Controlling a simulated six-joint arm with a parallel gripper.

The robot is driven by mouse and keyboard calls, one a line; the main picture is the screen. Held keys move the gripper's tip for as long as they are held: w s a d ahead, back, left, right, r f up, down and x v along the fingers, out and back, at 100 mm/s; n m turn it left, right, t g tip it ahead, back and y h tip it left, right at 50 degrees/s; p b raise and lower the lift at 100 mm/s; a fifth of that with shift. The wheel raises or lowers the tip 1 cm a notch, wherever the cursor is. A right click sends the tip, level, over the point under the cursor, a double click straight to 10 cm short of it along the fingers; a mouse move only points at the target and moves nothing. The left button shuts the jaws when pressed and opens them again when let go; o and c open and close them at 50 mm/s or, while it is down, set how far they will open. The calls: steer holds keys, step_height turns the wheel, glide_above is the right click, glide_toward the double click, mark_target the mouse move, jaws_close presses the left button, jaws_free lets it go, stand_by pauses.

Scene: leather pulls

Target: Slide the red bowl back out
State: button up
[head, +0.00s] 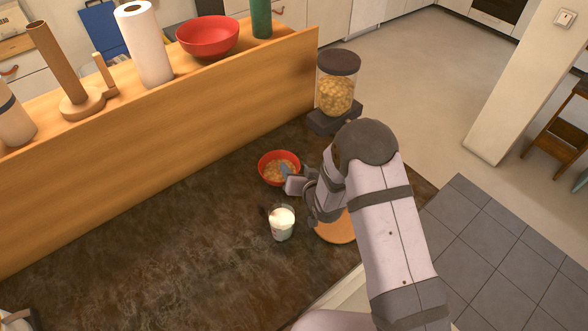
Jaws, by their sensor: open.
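A small red bowl (264,167) with yellow-brown flakes in it stands on the dark counter, a little in front and to the left of the cereal dispenser (338,68). The dispenser is a clear jar of yellow cereal with a dark lid on a dark base. My gripper (289,177) is at the bowl's right front rim, with its jaws open. From this view I cannot tell whether a finger touches the bowl. A larger red bowl (207,42) sits up on the wooden ledge.
A glass of milk (282,224) stands just in front of the small bowl, near my gripper. A round wooden board (337,230) is partly hidden by my arm. The wooden ledge (180,130) also bears a paper roll (145,45). The counter's left side (130,240) is mostly clear.

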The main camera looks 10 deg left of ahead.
steer(key=shift+b+v, duration=0.9)
steer(key=shift+v, duration=1.75)
steer(key=shift+d+r, duration=0.3)
steer(key=shift+d, duration=0.05)
steer(key=d+h, duration=0.1)
steer(key=d, duration=0.1)
steer(key=s+d+g, duration=0.1)
steer(key=d, duration=0.1)
steer(key=s+d+r+g+h, duration=0.1)
steer(key=d, duration=0.1)
steer(key=shift+d+r+h, duration=0.1)
steer(key=shift+h, duration=0.2)
steer(key=s+d+g, duration=0.1)
steer(key=s+d, duration=0.1)
steer(key=s+d+r+g+h, duration=0.1)
steer(key=s+d, duration=0.1)
steer(key=s, duration=0.1)
steer(key=s+d+g, duration=0.1)
steer(key=s+d, duration=0.1)
steer(key=d, duration=0.1)
steer(key=shift+s+r+h, duration=0.2)
steer(key=shift+s+h, duration=0.1)
steer(key=shift+h, duration=0.1)
steer(key=s+d+r+g, duration=0.2)
steer(key=s+d+g, duration=0.1)
steer(key=s, duration=0.5)
steer(key=s+d+r+g+h, duration=0.1)
steer(key=s+d+g, duration=0.2)
steer(key=s, duration=0.6)
steer(key=shift+r+m, duration=0.4)
